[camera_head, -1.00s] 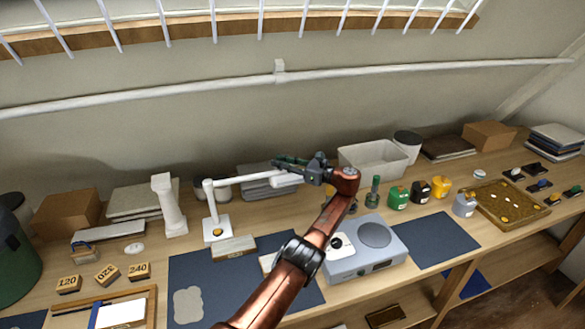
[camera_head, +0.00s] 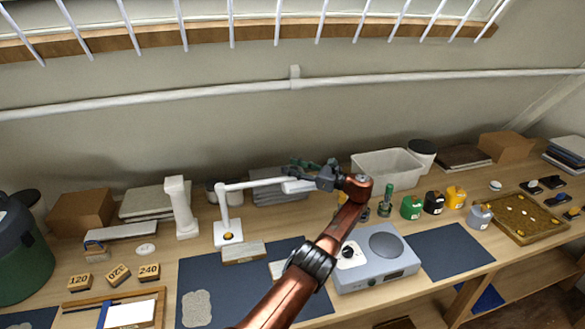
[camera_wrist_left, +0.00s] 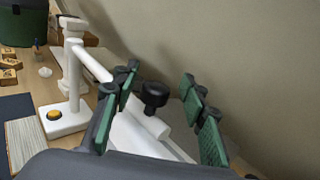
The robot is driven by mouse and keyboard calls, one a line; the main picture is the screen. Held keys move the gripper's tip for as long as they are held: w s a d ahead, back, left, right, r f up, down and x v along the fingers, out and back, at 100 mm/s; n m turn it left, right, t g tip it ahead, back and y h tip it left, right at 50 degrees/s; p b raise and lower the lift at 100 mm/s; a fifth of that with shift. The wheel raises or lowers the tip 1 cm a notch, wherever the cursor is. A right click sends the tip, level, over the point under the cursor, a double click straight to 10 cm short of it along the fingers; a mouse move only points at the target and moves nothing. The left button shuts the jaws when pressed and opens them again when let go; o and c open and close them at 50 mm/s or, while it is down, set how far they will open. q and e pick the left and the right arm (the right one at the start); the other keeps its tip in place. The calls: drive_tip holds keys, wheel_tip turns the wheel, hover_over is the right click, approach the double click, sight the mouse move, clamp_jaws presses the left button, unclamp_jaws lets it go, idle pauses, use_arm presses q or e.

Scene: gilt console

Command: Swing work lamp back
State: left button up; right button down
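The work lamp (camera_head: 228,214) is white, with a square base, an upright post and a swing arm (camera_head: 255,183) reaching right. An amber button sits on its base. The white lamp head (camera_head: 298,187) is at the arm's right end. My left gripper (camera_head: 298,170) is at the lamp head. In the left wrist view, its green-padded fingers (camera_wrist_left: 160,80) are spread on either side of a black knob (camera_wrist_left: 154,94) on the lamp head (camera_wrist_left: 145,132). I see gaps between pads and knob. My right gripper is not in view.
A grey device with a round plate (camera_head: 385,245) stands below my left arm. A white bin (camera_head: 388,165) and small coloured jars (camera_head: 411,208) are at the right. A white pillar (camera_head: 181,208) stands left of the lamp. A rail (camera_head: 200,91) runs along the wall.

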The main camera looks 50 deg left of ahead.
use_arm(q)
hover_over(311, 188)
drive_tip(key=shift+w+r, duration=0.1)
idle(0.4)
idle(0.3)
